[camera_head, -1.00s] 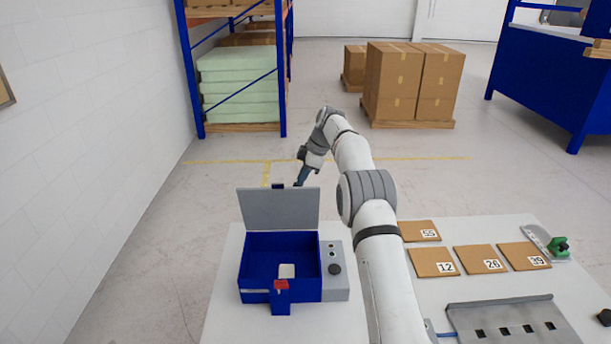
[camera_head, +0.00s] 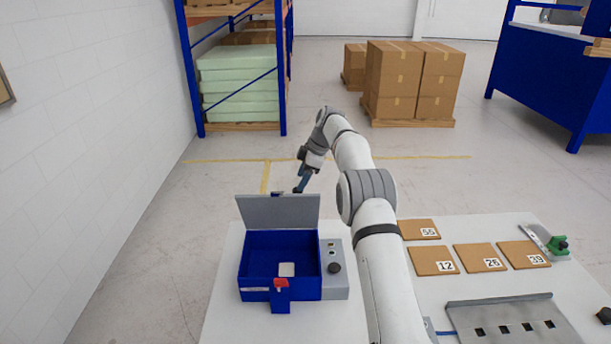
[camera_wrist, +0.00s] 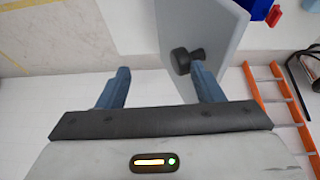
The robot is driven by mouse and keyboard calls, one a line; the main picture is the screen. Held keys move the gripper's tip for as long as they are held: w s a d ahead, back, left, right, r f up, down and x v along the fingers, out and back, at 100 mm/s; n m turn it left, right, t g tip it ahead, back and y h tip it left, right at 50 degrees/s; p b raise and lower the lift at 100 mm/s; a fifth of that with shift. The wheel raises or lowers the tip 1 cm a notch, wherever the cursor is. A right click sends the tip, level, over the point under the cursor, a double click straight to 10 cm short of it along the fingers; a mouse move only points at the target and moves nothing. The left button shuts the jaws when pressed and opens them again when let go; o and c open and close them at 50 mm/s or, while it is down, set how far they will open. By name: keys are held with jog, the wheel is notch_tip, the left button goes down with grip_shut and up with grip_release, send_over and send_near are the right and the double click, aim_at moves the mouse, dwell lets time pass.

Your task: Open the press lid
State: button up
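The press is a blue open-topped box (camera_head: 255,266) on the white table, with a small pale block (camera_head: 287,270) inside. Its grey lid (camera_head: 278,212) stands raised at the back edge, leaning backward. My gripper (camera_head: 300,188) is beyond the lid, near its top right corner. In the wrist view my gripper (camera_wrist: 160,70) is open, fingers apart, with nothing between them. The lid (camera_wrist: 222,35) appears there at upper right, its dark knob (camera_wrist: 187,60) close by the right finger. I cannot tell whether they touch.
A grey button panel (camera_head: 334,268) adjoins the box on the right. Several numbered brown pads (camera_head: 430,262), a grey slotted plate (camera_head: 510,322) and a green tool (camera_head: 558,245) lie farther right. An orange ladder (camera_wrist: 285,105) shows in the wrist view.

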jog(key=f, duration=0.3)
jog(key=shift+s+a, duration=0.2)
jog(key=shift+a, duration=0.05)
jog(key=b+v, duration=0.2)
jog(key=v, duration=0.8)
jog(key=shift+w+a+r, duration=0.15)
jog(key=shift+w+r, duration=0.1)
jog(key=shift+r, duration=0.2)
